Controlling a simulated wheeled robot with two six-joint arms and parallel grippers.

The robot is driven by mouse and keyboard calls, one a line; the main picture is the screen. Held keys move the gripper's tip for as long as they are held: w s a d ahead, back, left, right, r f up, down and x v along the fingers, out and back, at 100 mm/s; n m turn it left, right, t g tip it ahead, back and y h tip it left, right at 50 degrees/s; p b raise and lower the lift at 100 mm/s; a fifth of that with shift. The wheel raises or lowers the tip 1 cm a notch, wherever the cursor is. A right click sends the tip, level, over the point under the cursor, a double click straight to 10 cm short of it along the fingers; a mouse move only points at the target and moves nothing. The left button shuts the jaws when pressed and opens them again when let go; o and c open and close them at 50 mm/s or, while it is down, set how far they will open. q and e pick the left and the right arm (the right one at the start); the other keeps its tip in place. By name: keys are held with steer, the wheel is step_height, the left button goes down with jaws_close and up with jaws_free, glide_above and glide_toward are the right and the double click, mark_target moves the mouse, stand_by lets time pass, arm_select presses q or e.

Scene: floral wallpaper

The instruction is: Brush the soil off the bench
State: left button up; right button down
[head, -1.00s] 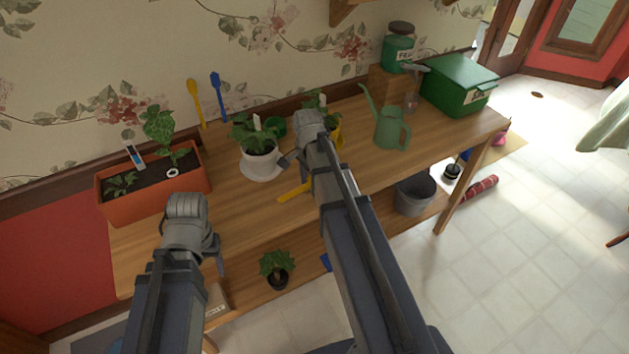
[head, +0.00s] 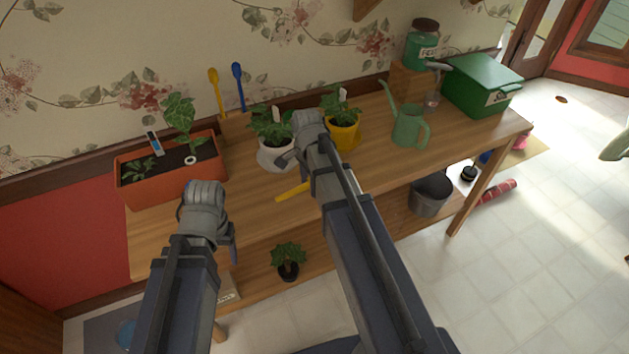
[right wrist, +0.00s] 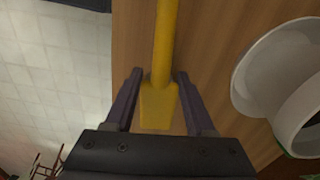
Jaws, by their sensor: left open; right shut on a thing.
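The wooden bench (head: 400,165) runs along the wall. My right gripper (right wrist: 158,95) is shut on a yellow handle (right wrist: 165,45), just above the bench top in the right wrist view. In the head view my forearm hides most of that gripper, and part of the yellow handle (head: 292,192) shows to its left. The handle's far end is outside the wrist view, so I cannot see any bristles. My left gripper (head: 233,242) is open and empty at the bench's front edge, partly hidden by its own wrist. I cannot make out loose soil on the bench.
A terracotta planter (head: 172,185), a plant in a white pot (head: 276,156) and one in a yellow pot (head: 345,134) line the back. A green watering can (head: 408,130) and green box (head: 482,88) stand right. A small potted plant (head: 288,268) is on the lower shelf.

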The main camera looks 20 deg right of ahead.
steer(key=shift+a, duration=0.1)
steer(key=shift+w+r+p, duration=0.1)
steer(key=shift+r+p, duration=0.25)
steer(key=shift+p, duration=0.15)
step_height(320, 180, up, 5)
steer(key=p, duration=0.5)
steer(key=shift+r, duration=0.1)
step_height(320, 180, up, 3)
steer(key=p, duration=0.3)
stand_by(0.8)
